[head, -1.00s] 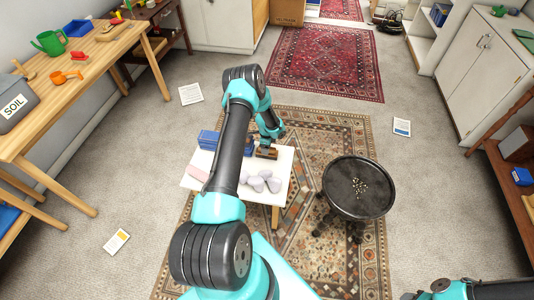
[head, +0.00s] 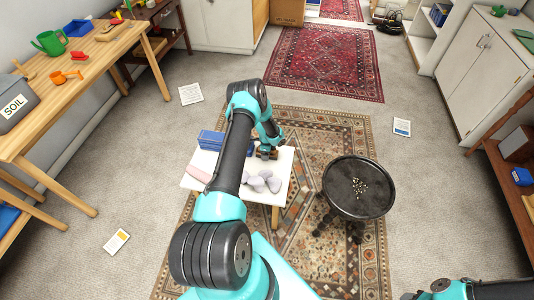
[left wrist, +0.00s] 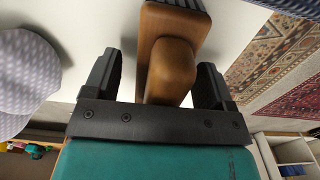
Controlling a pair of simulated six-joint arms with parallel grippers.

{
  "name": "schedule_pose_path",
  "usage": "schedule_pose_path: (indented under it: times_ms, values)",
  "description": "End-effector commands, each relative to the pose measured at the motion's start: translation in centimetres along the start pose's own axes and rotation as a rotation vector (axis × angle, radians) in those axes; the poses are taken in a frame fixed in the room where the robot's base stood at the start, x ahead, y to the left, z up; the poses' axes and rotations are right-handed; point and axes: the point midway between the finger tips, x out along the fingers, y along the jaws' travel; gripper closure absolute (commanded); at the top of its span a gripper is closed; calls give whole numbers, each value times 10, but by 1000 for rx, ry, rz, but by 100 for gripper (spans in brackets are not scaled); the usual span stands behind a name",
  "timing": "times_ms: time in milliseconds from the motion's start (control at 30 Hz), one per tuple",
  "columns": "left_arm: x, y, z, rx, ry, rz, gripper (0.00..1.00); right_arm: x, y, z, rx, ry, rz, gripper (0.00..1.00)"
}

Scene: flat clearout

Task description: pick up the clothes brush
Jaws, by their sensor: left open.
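The clothes brush (head: 273,155), a brown wooden piece, lies at the far right part of the small white table (head: 229,189), mostly covered by my left gripper (head: 266,151) in the head view. In the left wrist view the brush's rounded wooden body (left wrist: 172,62) lies between the two black fingers of my left gripper (left wrist: 155,85), with dark ridged bristles at the top edge. The fingers are open, one on each side of it, with a gap visible on both sides. My right gripper is out of view; only part of that arm shows at the bottom right.
Grey-lilac rounded items (head: 262,182) lie on the white table in front of the brush. A blue box (head: 210,140) and a pink item (head: 199,174) lie to its left. A round dark stool (head: 358,188) stands to the right.

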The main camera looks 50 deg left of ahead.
Motion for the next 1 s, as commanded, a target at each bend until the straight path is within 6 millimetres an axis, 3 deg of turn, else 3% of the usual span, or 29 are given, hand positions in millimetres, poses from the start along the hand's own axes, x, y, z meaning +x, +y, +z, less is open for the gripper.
schedule_pose_path:
  times_ms: [367,900,1000]
  values:
    - [-1,0,0,0,0,-1,22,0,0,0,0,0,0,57]
    - [-1,0,0,1,0,-1,74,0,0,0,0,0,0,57]
    - [-1,0,0,1,0,-1,77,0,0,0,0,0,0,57]
